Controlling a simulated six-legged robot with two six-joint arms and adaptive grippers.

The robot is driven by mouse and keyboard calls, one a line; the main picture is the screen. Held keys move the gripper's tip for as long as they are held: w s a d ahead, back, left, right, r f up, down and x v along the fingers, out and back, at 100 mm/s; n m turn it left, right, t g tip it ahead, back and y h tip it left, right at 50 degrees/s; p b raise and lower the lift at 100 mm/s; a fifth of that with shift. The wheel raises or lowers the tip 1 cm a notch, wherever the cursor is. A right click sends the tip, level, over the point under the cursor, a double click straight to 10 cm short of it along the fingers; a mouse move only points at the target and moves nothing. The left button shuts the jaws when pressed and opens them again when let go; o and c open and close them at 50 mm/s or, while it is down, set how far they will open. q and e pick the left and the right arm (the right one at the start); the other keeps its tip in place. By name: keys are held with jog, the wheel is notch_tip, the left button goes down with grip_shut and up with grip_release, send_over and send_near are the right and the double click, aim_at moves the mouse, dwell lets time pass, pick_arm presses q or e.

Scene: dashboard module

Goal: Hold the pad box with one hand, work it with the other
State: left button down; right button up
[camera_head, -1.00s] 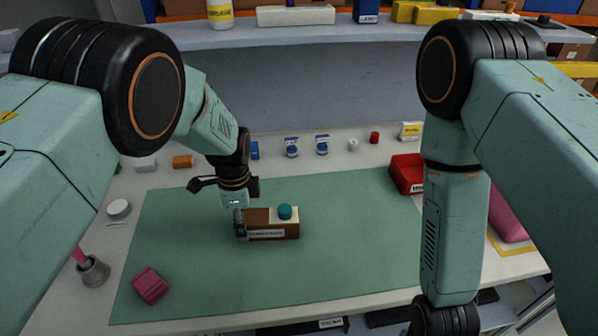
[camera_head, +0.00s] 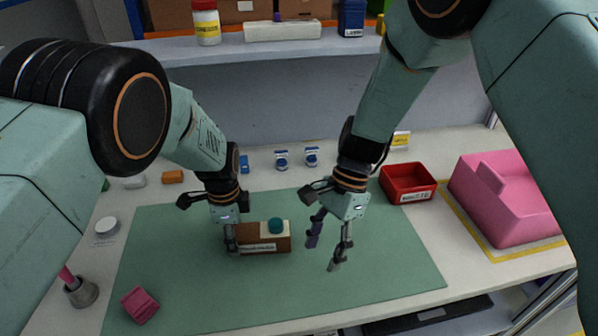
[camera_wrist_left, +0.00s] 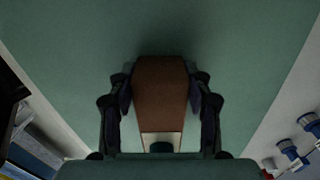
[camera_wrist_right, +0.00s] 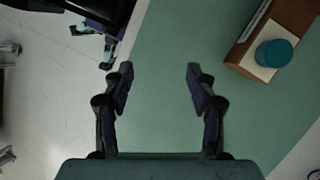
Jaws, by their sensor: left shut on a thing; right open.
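The pad box (camera_head: 264,240) is a brown block with a pale label on its front. A teal round knob (camera_head: 276,225) sits on a cream patch at its right end. The box stands on the green mat (camera_head: 190,280). My left gripper (camera_head: 231,246) is shut on the left end of the box; the left wrist view shows its fingers on both sides of the brown box (camera_wrist_left: 160,92). My right gripper (camera_head: 324,255) is open and empty above the mat, right of the box. The right wrist view shows the teal knob (camera_wrist_right: 273,53) at upper right, apart from the fingers.
A pink block (camera_head: 140,305) lies at the mat's front left. A red tray (camera_head: 408,184) and a large pink object (camera_head: 505,198) stand to the right. Small blue-and-white containers (camera_head: 282,160) stand behind the mat. The mat's front middle is clear.

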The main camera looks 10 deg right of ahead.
aim_at(277, 222)
jog(key=w+a+r+m+t, duration=0.2)
jog(key=w+a+r, duration=0.1)
jog(key=w+r, duration=0.75)
jog(key=shift+y, duration=0.3)
jog(key=x, duration=0.4)
jog(key=w+x, duration=0.1)
jog(key=x, duration=0.7)
jog(key=shift+w+d+f, duration=0.1)
jog(key=shift+w+f, duration=0.2)
jog(key=shift+f, duration=0.25)
jog(key=shift+c, duration=0.2)
jog(key=shift+t, duration=0.3)
jog(key=c, duration=1.1)
jog(key=shift+c, duration=0.2)
jog(key=shift+r, duration=0.15)
jog(key=shift+r, duration=2.9)
